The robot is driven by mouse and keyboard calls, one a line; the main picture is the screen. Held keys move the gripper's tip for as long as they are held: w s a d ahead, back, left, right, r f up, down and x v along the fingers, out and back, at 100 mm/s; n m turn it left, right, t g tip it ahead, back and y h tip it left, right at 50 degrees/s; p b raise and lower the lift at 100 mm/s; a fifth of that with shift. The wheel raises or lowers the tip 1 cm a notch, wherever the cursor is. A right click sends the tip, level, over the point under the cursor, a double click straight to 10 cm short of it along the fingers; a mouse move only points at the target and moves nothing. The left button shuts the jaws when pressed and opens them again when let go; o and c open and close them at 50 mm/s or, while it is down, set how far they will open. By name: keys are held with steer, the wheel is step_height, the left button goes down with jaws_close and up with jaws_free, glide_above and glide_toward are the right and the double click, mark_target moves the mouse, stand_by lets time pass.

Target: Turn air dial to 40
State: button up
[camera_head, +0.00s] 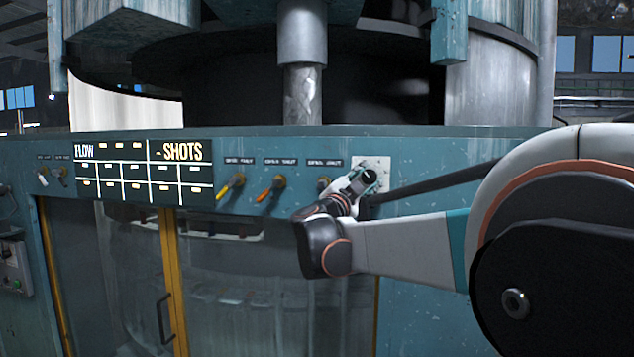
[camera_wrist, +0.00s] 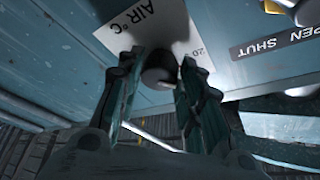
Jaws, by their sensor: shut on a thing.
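The air dial (camera_wrist: 158,74) is a dark round knob on a white plate (camera_wrist: 120,35) marked "AIR °C" in the wrist view. A "20" is legible on the plate beside the knob. My gripper (camera_wrist: 160,88) has a finger on each side of the dial and is shut on it. In the head view my gripper (camera_head: 362,180) is at the white plate (camera_head: 378,163) at the right end of the panel row, and my wrist hides most of the dial. The dial's pointer and the other scale marks cannot be made out.
Left of the dial on the teal panel are a dark knob (camera_head: 323,184), an orange-handled valve (camera_head: 271,189) and a yellow-handled valve (camera_head: 230,186). A label reading "OPEN SHUT" (camera_wrist: 280,38) is close to my right finger. A display board (camera_head: 143,170) is further left.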

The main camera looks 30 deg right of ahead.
steer(key=m, duration=0.2)
steer(key=m+g+y, duration=0.1)
steer(key=m, duration=0.1)
steer(key=m+g+p, duration=0.1)
steer(key=m, duration=0.2)
steer(key=shift+w+r+y, duration=0.1)
steer(key=shift+r+y, duration=0.2)
steer(key=shift+y, duration=0.1)
steer(key=m+y, duration=0.1)
steer(key=m, duration=0.1)
steer(key=m+y+p, duration=0.1)
steer(key=m, duration=0.2)
steer(key=shift+r+m+g, duration=0.15)
steer(key=shift+m+g, duration=0.15)
steer(key=shift+g, duration=0.1)
steer(key=o, duration=1.1)
steer(key=shift+c, duration=0.2)
steer(key=shift+a, duration=0.1)
steer(key=v, duration=1.2)
